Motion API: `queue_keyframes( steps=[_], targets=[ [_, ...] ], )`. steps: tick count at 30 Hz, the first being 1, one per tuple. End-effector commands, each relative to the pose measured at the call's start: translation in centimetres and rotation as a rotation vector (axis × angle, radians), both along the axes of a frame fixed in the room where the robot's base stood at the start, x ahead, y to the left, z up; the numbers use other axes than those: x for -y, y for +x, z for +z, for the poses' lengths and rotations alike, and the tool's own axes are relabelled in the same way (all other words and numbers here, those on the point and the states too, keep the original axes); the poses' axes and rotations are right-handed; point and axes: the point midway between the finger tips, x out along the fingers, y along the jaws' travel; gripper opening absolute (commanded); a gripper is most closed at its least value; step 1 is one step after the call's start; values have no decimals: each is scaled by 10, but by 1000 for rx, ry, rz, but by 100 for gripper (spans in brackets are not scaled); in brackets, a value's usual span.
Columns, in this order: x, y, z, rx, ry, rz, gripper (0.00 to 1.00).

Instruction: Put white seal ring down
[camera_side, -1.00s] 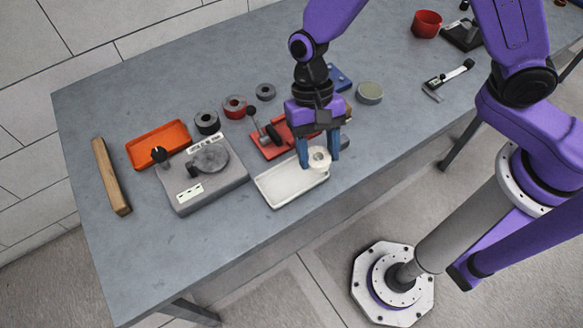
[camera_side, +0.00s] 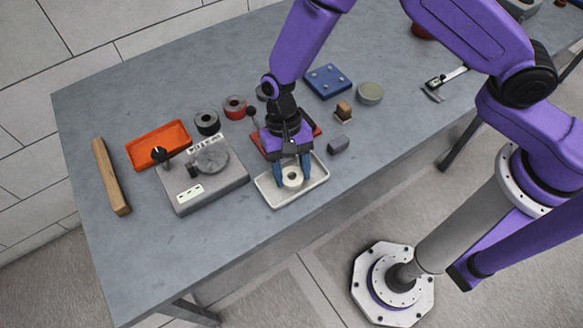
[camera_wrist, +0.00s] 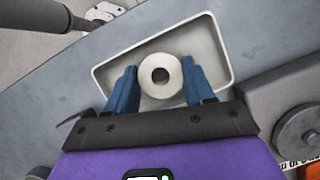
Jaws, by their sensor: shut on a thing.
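The white seal ring (camera_side: 292,177) is a pale cream ring with a dark centre hole. My gripper (camera_side: 292,183) has blue fingers and is shut on the ring, one finger on each side. The ring is over the middle of the white tray (camera_side: 318,181). In the wrist view the ring (camera_wrist: 160,88) sits between the fingertips (camera_wrist: 160,82) with the white tray (camera_wrist: 104,71) around it. I cannot tell whether the ring touches the tray floor.
A grey device with a round plate (camera_side: 210,158) stands left of the tray. The red fixture (camera_side: 316,130) is behind, partly hidden by my gripper. A small grey block (camera_side: 339,145) lies right of the tray. An orange tray (camera_side: 152,142) is farther left. Bare table lies in front.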

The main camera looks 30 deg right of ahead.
Motion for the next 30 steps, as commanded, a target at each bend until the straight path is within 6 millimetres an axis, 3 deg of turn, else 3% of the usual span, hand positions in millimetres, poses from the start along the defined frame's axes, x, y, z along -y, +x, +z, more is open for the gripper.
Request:
queue_keyframes(
  steps=[9,10,12,23,30],
  targets=[
    [0,0,-2,0,0,0,21],
    [0,0,-3,0,0,1,56],
    [0,0,-2,0,1,1,78],
    [0,0,0,0,1,0,78],
    [2,13,31,4,4,-1,78]
  ],
)
